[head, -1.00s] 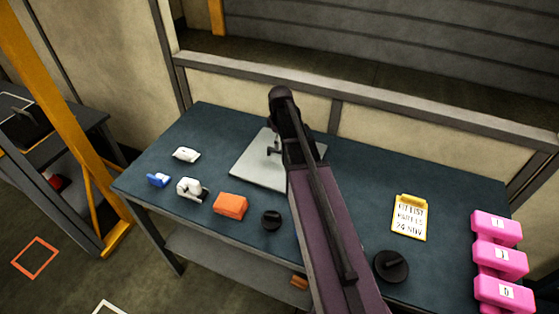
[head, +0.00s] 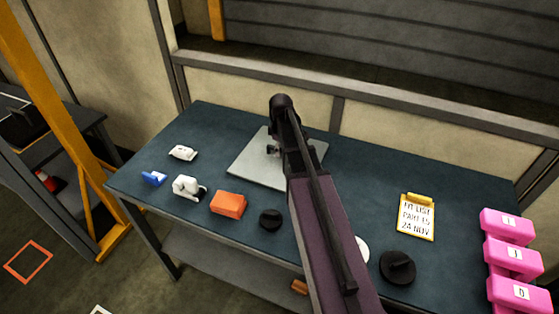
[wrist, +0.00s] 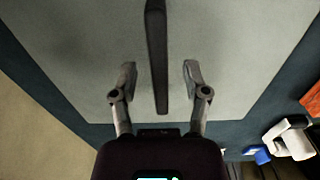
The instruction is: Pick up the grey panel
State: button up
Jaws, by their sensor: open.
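The grey panel (head: 250,165) lies flat on the blue-green table, partly hidden behind my arm in the head view. It fills much of the wrist view (wrist: 85,50), and a dark bar-shaped handle (wrist: 157,45) runs along its middle. My gripper (wrist: 159,76) is open, with one finger on each side of the handle as seen from the wrist. Neither finger visibly touches the handle. I cannot tell the exact height of the fingertips above the panel. In the head view my gripper (head: 273,150) is over the panel, mostly hidden by my arm.
Right are a yellow clipboard (head: 416,218), a black disc (head: 397,267) and pink boxes (head: 511,257).

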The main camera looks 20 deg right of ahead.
dwell(0.4)
grip_shut()
jog(key=shift+r, duration=0.2)
notch_tip(320, 180, up, 10)
jog(key=p, duration=1)
jog(key=shift+f, duration=0.15)
jog(key=shift+s, duration=0.15)
dwell(1.2)
